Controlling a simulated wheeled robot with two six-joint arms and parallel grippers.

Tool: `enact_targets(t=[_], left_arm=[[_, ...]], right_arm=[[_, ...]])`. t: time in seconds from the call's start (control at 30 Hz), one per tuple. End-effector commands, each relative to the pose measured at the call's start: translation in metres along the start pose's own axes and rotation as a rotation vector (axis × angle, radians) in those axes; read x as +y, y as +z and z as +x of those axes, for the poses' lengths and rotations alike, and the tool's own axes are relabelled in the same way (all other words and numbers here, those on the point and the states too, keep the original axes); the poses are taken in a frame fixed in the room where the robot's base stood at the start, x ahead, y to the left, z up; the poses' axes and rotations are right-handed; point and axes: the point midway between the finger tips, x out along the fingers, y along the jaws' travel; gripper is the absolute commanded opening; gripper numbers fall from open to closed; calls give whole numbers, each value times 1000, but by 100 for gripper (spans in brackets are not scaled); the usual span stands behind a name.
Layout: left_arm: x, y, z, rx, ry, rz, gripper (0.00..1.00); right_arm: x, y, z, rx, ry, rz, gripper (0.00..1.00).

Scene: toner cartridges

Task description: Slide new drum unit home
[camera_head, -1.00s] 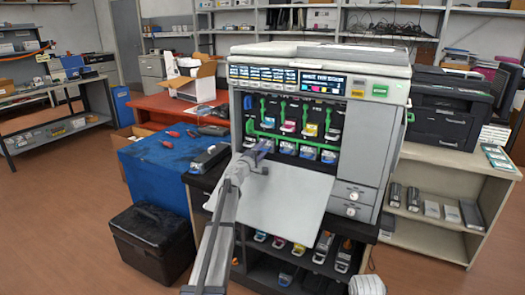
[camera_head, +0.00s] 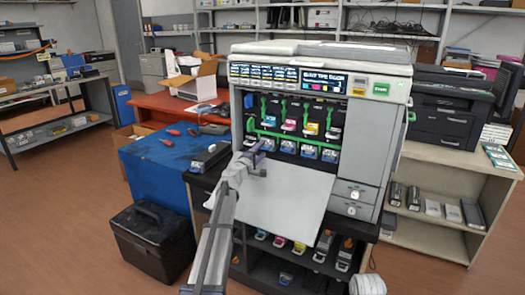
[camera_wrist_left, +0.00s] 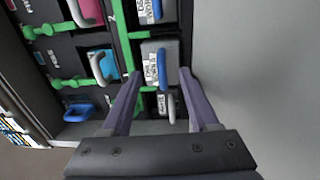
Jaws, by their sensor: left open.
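The open printer (camera_head: 315,60) shows a row of drum units with blue handles below the green bar. My left gripper (camera_head: 258,162) is in front of the left end of this row and hides part of it. In the left wrist view, the open gripper (camera_wrist_left: 163,88) has its fingers on either side of a grey drum unit (camera_wrist_left: 150,55) with a white label and a blue handle (camera_wrist_left: 162,68). The fingers appear apart from the handle. I cannot tell how deep this unit sits. My right gripper is not seen.
The lowered front door (camera_head: 285,195) spreads below the drum row. Toner cartridges (camera_head: 289,123) in several colours sit above it behind green levers. A blue bench (camera_head: 150,165) stands to the left, with a black case (camera_head: 150,238) on the floor. Shelves hold spare cartridges below.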

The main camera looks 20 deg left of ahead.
Motion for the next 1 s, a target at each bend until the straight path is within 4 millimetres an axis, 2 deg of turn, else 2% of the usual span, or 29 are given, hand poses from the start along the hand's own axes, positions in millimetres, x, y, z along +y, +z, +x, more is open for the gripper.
enact_targets(t=[0.1,1.0], left_arm=[[-1,0,-9,2,-1,3,75],[0,0,-49,1,0,1,75]], right_arm=[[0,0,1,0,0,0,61],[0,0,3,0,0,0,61]])
